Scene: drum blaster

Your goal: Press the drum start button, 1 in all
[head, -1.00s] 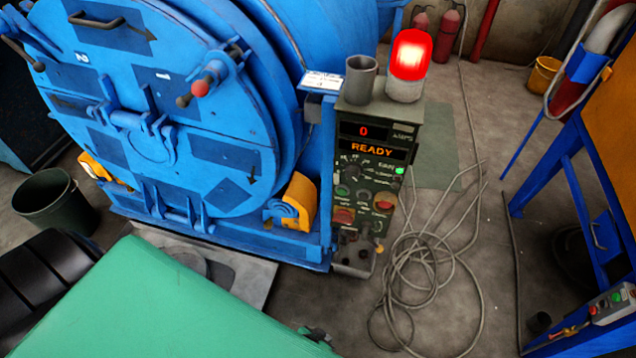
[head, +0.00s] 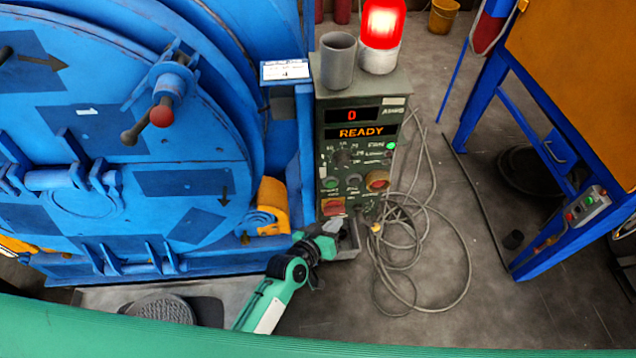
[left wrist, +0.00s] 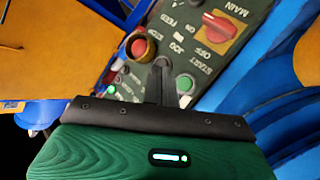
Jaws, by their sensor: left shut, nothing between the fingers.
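The dark green control box (head: 361,95) stands right of the blue drum (head: 120,170), its screen reading 0 and READY. The green start button (head: 330,183) is low on its panel, at the left; in the left wrist view the start button (left wrist: 185,83) shows beside the word START. My left gripper (head: 340,226) is in front of the box's lower part, below the button in the picture. Its fingers (left wrist: 161,66) are shut and empty, pointing at the panel between the start button and the red mushroom button. The fingers hide part of the panel. My right gripper is out of view.
Close to the start button are a red mushroom button (left wrist: 139,47) with a yellow ring and a red main switch (left wrist: 218,27). A red lamp (head: 382,35) glows on the box beside a grey cup (head: 338,60). Loose cable (head: 425,265) lies on the floor at right.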

